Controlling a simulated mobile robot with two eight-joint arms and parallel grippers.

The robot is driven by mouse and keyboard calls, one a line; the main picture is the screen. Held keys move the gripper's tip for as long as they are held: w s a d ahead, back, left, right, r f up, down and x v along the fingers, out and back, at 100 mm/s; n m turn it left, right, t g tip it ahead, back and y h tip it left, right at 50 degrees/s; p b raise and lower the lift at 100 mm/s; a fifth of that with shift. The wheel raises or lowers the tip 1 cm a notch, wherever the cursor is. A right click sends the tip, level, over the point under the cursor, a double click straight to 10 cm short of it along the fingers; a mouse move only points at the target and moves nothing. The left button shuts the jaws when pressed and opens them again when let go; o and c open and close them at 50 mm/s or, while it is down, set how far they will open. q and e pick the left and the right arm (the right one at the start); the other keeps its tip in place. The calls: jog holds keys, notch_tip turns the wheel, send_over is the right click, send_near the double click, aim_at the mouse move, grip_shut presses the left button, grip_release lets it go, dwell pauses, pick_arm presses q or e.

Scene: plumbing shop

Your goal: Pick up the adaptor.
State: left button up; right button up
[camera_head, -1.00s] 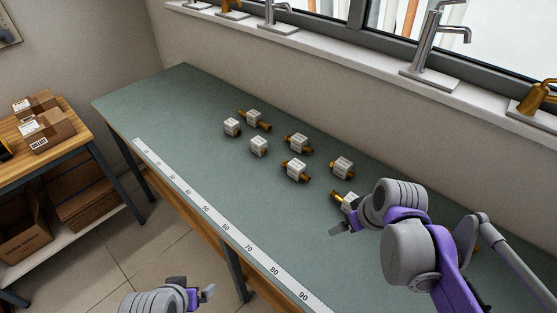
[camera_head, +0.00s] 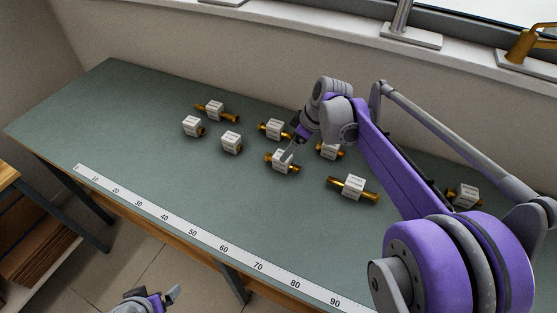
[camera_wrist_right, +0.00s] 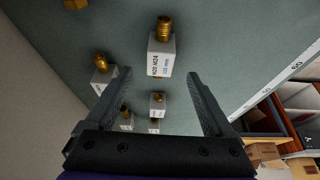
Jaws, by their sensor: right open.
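Several brass fittings with white label blocks stand or lie on the green bench; I cannot tell from the labels which is the adaptor. My right gripper (camera_head: 290,151) is open and empty, low over the group, by one fitting (camera_head: 282,162) that it partly hides. Another fitting (camera_head: 330,151) is partly behind my right arm. In the right wrist view, a fitting with a threaded brass end (camera_wrist_right: 161,54) lies ahead between the lines of the open fingers, and a smaller one (camera_wrist_right: 157,104) shows between them. My left gripper (camera_head: 172,296) is at the bottom edge, away from the bench; its opening is unclear.
Other fittings lie close by: at left (camera_head: 193,126), behind (camera_head: 215,111), in front right (camera_head: 353,188) and far right (camera_head: 467,195). A ruler strip (camera_head: 208,239) runs along the front edge. The wall and tap sill (camera_head: 300,30) bound the back. The bench's left end is clear.

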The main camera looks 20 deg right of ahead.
jog(key=x, duration=0.8)
grip_shut()
dwell(0.4)
